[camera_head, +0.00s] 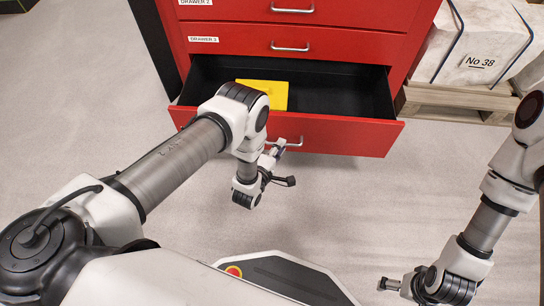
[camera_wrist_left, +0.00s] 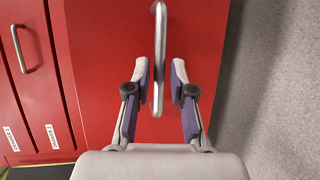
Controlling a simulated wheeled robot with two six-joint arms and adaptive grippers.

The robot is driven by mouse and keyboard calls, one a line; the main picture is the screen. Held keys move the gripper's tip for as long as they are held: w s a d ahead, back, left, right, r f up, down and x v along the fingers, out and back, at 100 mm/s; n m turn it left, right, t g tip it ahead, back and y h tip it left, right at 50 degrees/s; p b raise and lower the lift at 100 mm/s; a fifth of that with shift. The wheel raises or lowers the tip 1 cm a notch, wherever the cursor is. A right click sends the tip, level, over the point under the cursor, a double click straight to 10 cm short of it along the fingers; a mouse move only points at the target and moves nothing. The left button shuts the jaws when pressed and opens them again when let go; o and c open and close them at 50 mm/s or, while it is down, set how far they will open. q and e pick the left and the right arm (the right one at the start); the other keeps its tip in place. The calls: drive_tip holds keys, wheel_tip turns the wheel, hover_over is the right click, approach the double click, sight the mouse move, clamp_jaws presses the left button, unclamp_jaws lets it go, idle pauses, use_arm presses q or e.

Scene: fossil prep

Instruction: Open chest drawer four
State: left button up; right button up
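The red chest (camera_head: 345,47) has a drawer (camera_head: 349,138) pulled well out below the one labelled DRAWER 3; its own label is hidden behind my left arm. Its metal handle (camera_head: 292,144) is on the front face. My left gripper (camera_head: 276,147) is at this handle. In the left wrist view the handle (camera_wrist_left: 159,45) passes between the two fingers of the left gripper (camera_wrist_left: 163,75), with gaps showing beside it, so the gripper is open around it. My right gripper (camera_head: 390,284) is low at the right, away from the chest; its fingers are too small to read.
A yellow item (camera_head: 272,93) lies inside the open drawer. The drawers above, with labels DRAWER 2 (camera_head: 195,2) and DRAWER 3 (camera_head: 204,39), are shut. A wrapped block marked No 38 (camera_head: 470,45) sits on a wooden pallet (camera_head: 455,99) to the right. The floor (camera_head: 350,205) before the drawer is clear.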

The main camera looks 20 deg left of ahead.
use_arm(q)
drive_tip(key=v, duration=0.9)
drive_tip(key=shift+s, duration=0.4)
drive_tip(key=shift+r, duration=0.1)
drive_tip(key=w+a+r+y, duration=0.1)
drive_tip(key=w+a+r, duration=0.3)
drive_tip(key=w+r, duration=0.3)
drive_tip(key=s+a+f+m+g+y, duration=0.1)
drive_tip(key=s+f+m+g, duration=0.1)
drive_tip(key=s+m+g, duration=0.9)
drive_tip(key=s+a+f+m+g, duration=0.15)
drive_tip(key=s+m+g, duration=0.35)
drive_tip(key=s, duration=1.3)
wheel_tip(320, 180, up, 36)
drive_tip(key=m+p, duration=0.1)
drive_tip(key=p, duration=3.5)
drive_tip(key=shift+p, duration=0.4)
